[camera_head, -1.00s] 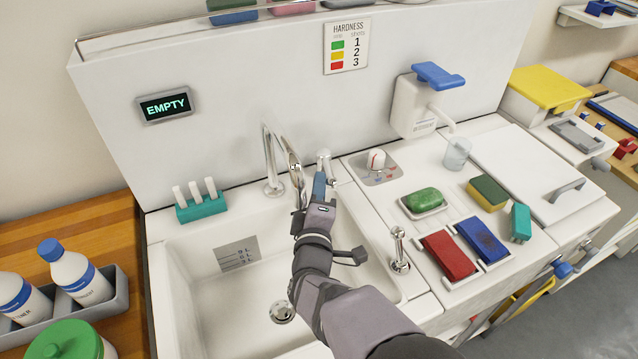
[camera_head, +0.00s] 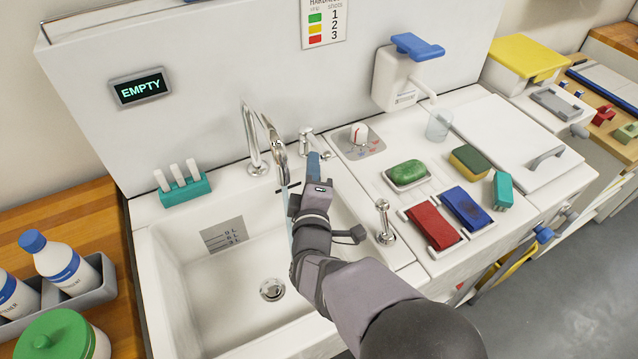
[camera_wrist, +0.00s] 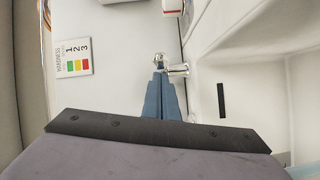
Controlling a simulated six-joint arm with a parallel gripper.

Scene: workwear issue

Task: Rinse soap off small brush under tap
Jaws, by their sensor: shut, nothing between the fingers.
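My gripper (camera_head: 315,158) is shut and empty, its blue fingers right by the tap handle (camera_head: 306,142) behind the sink; whether they touch cannot be told. In the wrist view the closed fingertips (camera_wrist: 161,82) point at the chrome handle (camera_wrist: 160,58). A thin water stream (camera_head: 284,190) falls from the curved chrome tap (camera_head: 272,135) into the white sink (camera_head: 190,285).
Green soap (camera_head: 408,172), a sponge (camera_head: 470,160), and red (camera_head: 434,224) and blue (camera_head: 466,207) blocks sit on the right counter. A chrome lever (camera_head: 385,222) stands right of the sink. A soap dispenser (camera_head: 400,78) hangs behind. The display (camera_head: 140,88) reads EMPTY.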

